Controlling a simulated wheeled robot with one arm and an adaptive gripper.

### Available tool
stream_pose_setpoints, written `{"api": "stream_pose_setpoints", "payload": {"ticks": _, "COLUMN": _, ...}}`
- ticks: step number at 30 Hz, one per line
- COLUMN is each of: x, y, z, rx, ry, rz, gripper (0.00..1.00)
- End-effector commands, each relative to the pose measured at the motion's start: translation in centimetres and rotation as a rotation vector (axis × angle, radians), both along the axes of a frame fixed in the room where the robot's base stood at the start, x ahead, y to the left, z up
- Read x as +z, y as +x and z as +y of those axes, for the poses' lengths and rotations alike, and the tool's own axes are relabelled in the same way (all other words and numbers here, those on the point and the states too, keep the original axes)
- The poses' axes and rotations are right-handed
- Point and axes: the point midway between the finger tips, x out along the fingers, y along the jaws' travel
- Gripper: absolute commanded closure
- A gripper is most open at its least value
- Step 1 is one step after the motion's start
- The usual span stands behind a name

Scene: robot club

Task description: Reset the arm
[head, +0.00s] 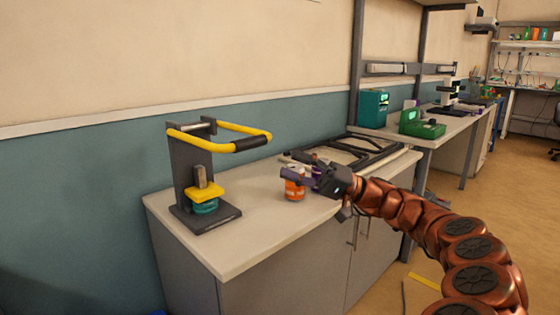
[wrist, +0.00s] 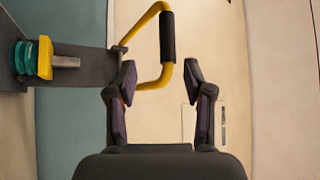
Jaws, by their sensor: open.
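My gripper (head: 308,170) is at the end of my copper-coloured arm, above the white-topped counter and pointing left in the head view. In the wrist view my gripper (wrist: 160,85) has its two fingers spread apart with nothing between them. In the head view an orange jar (head: 294,187) with a white label stands on the counter below or behind the fingers, partly hidden.
A dark press (head: 190,165) with a yellow handle (head: 222,135) stands at the counter's left end; its handle also shows in the wrist view (wrist: 150,22). A black-framed panel (head: 345,150) lies behind my gripper. The counter's front (head: 250,240) is clear. Green devices (head: 420,126) stand farther right.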

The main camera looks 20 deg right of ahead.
Motion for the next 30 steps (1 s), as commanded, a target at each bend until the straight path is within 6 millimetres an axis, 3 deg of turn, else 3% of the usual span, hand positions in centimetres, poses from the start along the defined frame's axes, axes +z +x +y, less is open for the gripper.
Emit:
{"api": "stream_pose_setpoints", "payload": {"ticks": 20, "x": 0.3, "y": -0.4, "z": -0.1, "rx": 0.013, "ry": -0.008, "rz": 0.002, "gripper": 0.48}}
{"api": "stream_pose_setpoints", "payload": {"ticks": 23, "x": 2.0, "y": -1.1, "z": 2.1, "rx": 0.055, "ry": -0.043, "rz": 0.017, "gripper": 0.48}}
{"api": "stream_pose_setpoints", "payload": {"ticks": 26, "x": 4.7, "y": -2.9, "z": 6.2, "rx": 0.139, "ry": -0.119, "rz": 0.045, "gripper": 0.48}}
{"api": "stream_pose_setpoints", "payload": {"ticks": 30, "x": 7.7, "y": -7.0, "z": 13.1, "rx": 0.268, "ry": -0.291, "rz": 0.107, "gripper": 0.48}}
